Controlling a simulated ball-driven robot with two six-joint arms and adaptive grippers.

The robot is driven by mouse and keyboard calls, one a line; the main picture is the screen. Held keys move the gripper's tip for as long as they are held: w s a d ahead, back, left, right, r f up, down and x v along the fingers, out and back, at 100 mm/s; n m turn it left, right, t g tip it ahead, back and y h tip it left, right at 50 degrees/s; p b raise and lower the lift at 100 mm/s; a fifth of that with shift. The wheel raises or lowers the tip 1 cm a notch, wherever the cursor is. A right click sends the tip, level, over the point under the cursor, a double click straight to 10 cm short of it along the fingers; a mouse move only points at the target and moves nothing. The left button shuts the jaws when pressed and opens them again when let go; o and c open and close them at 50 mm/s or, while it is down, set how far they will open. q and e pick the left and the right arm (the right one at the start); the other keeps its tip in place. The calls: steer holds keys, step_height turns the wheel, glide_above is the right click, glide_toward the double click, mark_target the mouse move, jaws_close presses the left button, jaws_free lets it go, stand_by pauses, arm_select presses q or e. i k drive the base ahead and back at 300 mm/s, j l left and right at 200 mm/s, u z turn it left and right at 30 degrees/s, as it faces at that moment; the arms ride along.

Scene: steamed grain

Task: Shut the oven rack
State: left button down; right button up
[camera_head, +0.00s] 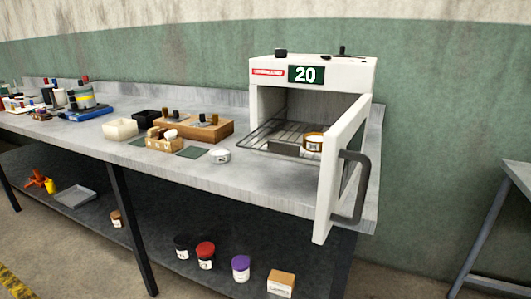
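A white oven (257,110) with a green display reading 20 stands at the right end of the grey bench. Its door (338,165) is swung wide open to the right, with a dark curved handle (348,187) on its outer face. The wire oven rack (260,139) is pulled partly out of the chamber toward the front. A round container with white contents (313,142) sits on the rack's right part. A small grey plate (284,149) shows at the rack's front edge. Neither of my grippers is in view.
The bench (240,185) holds a white dish (221,156), a wooden block tray (208,131), a white tub (120,129) and bottles at the far left. Several jars (205,254) stand on the lower shelf. Another table (515,180) is at the right edge. Open floor lies between.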

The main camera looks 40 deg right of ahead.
mark_target(284, 148)
steer(key=z, duration=1.2)
